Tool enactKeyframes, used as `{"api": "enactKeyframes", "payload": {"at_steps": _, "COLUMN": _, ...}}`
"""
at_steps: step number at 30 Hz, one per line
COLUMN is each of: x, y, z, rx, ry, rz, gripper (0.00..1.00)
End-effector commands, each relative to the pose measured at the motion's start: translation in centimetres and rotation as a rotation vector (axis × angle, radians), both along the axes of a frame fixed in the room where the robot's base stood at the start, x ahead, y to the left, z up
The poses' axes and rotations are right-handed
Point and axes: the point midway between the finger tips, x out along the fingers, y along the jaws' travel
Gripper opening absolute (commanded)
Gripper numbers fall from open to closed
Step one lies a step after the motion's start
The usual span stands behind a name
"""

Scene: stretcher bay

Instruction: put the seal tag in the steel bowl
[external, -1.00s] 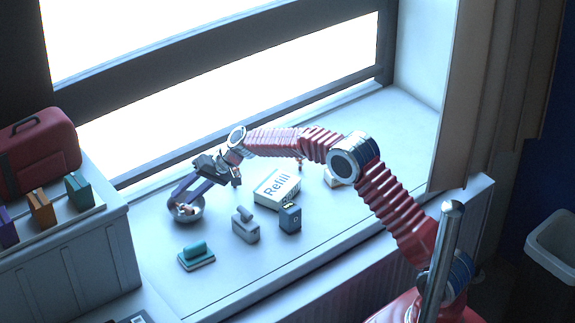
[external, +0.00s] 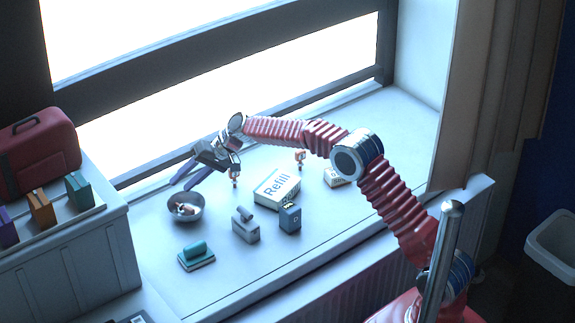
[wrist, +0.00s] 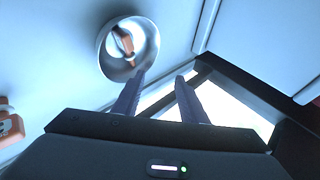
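The steel bowl (external: 200,211) stands at the left of the white sill, and it also shows in the wrist view (wrist: 127,75). A small orange-red and white item, which looks like the seal tag (external: 184,208), lies inside the bowl; it also shows in the wrist view (wrist: 125,41). My gripper (external: 182,184) is above and behind the bowl, apart from it. Its two fingers are spread with nothing between them, and they show in the wrist view (wrist: 160,76).
A Refill box (external: 277,190), a grey block with a cylinder (external: 245,224), a blue-grey box (external: 290,218) and a teal item (external: 196,256) stand on the sill. Small orange-and-white items stand behind (external: 235,178) and farther right (external: 300,158). The window is close behind my gripper.

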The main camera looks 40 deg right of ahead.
Motion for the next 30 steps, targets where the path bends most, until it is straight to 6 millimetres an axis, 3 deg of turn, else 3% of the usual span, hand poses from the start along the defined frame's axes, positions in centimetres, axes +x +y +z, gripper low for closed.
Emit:
{"api": "enactKeyframes", "payload": {"at_steps": 5, "x": -0.4, "y": -0.5, "z": 0.8, "rx": -0.009, "ry": -0.004, "rz": 0.001, "gripper": 0.39}}
{"api": "enactKeyframes", "payload": {"at_steps": 11, "x": -2.5, "y": -2.4, "z": 3.6, "rx": -0.052, "ry": -0.019, "rz": 0.007, "gripper": 0.39}}
{"api": "enactKeyframes", "payload": {"at_steps": 21, "x": -8.4, "y": -7.1, "z": 8.8, "rx": -0.158, "ry": -0.046, "rz": 0.020, "gripper": 0.39}}
{"api": "enactKeyframes", "payload": {"at_steps": 30, "x": -14.5, "y": -11.1, "z": 12.2, "rx": -0.252, "ry": -0.070, "rz": 0.028, "gripper": 0.39}}
